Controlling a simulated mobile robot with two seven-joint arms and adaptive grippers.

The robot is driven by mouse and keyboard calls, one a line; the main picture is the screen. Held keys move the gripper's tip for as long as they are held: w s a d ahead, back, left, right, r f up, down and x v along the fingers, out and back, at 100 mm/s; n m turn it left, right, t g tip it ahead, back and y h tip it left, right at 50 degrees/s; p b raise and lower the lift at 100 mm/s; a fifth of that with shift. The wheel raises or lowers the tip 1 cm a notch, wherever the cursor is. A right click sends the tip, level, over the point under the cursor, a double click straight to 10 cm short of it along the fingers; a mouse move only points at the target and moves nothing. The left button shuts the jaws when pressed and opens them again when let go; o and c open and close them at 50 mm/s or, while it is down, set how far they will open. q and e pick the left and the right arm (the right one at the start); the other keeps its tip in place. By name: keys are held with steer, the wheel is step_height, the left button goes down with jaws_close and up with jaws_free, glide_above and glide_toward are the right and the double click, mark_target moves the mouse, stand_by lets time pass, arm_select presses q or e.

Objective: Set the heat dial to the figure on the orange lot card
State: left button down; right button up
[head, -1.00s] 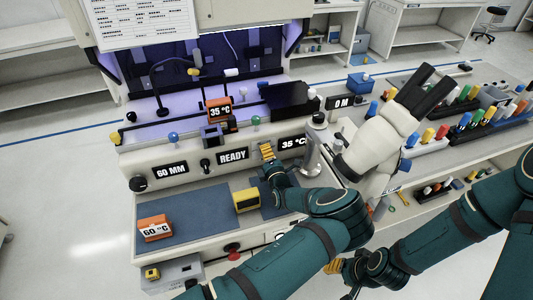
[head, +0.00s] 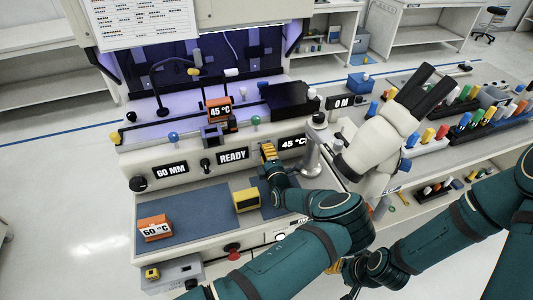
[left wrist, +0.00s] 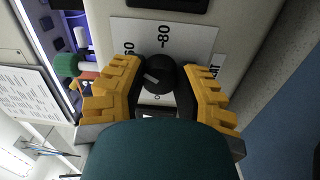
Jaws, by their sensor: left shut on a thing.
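The orange lot card (head: 155,228) lies on the left part of the blue mat and reads 60 °C. My left gripper (head: 267,152) is at the machine's front panel. In the left wrist view its yellow fingers are shut on the black heat dial (left wrist: 160,75), on a white scale plate (left wrist: 185,35) with 60 and 80 visible. The dial itself is hidden in the head view. The display (head: 293,144) beside my left gripper reads 45 °C. An orange readout (head: 219,110) above also reads 45 °C. My right gripper (head: 337,268) is low, at the bottom centre, partly hidden.
Other panel displays read 60 MM (head: 170,170), READY (head: 233,157) and 0 M (head: 340,102). A white microscope (head: 385,135) stands right of my left gripper. Coloured bottles fill the right bench.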

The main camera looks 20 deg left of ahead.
arm_select(q)
steer(key=c, duration=0.6)
jaws_free()
steer(key=shift+w, duration=0.1)
steer(key=v, duration=1.2)
steer(key=shift+d, duration=0.15)
